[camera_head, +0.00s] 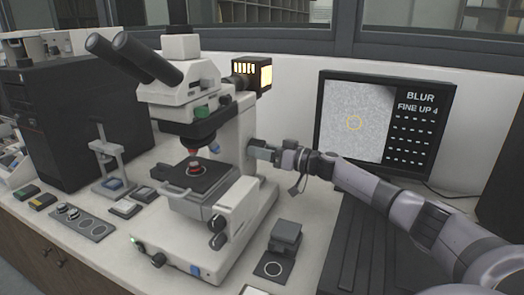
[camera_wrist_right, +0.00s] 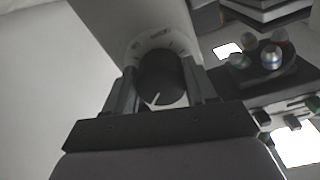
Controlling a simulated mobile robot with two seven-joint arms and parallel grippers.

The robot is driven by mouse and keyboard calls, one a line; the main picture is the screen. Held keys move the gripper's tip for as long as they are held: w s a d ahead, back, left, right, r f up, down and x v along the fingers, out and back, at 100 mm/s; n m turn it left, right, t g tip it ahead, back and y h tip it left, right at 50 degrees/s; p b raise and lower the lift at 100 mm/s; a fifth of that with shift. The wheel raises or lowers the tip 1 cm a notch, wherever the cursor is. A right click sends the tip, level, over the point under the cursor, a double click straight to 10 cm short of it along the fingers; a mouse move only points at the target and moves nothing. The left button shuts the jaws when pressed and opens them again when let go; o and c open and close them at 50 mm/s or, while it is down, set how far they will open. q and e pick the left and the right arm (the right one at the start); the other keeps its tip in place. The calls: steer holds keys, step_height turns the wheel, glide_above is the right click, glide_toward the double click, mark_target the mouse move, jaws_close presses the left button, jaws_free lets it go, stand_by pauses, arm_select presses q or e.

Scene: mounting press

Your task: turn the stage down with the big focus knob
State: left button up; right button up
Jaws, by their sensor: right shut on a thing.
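The white microscope (camera_head: 190,85) stands on the bench, with its black stage (camera_head: 195,177) under the objective. Two dark knobs (camera_head: 217,232) sit low on its right side. My right gripper (camera_head: 260,152) reaches the right side of the column, above these knobs. In the right wrist view, the fingers (camera_wrist_right: 163,82) are shut on a round black knob (camera_wrist_right: 160,72) with a white pointer line; a pale ring with dark marks surrounds it. I cannot tell if it is the big focus knob. The monitor (camera_head: 375,125) reads "BLUR" and "FINE UP 4". My left gripper is not in view.
A dark grey block (camera_head: 285,235) and a plate with a ring mark (camera_head: 273,268) lie right of the base. A black computer case (camera_head: 80,130) and a small stand (camera_head: 110,165) are at left. Small pads and a dish plate (camera_head: 85,222) lie in front.

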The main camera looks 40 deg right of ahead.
steer(key=shift+a, duration=0.1)
steer(key=o, duration=1)
steer(key=shift+s, duration=0.1)
steer(key=b+v, duration=0.1)
steer(key=v, duration=0.6)
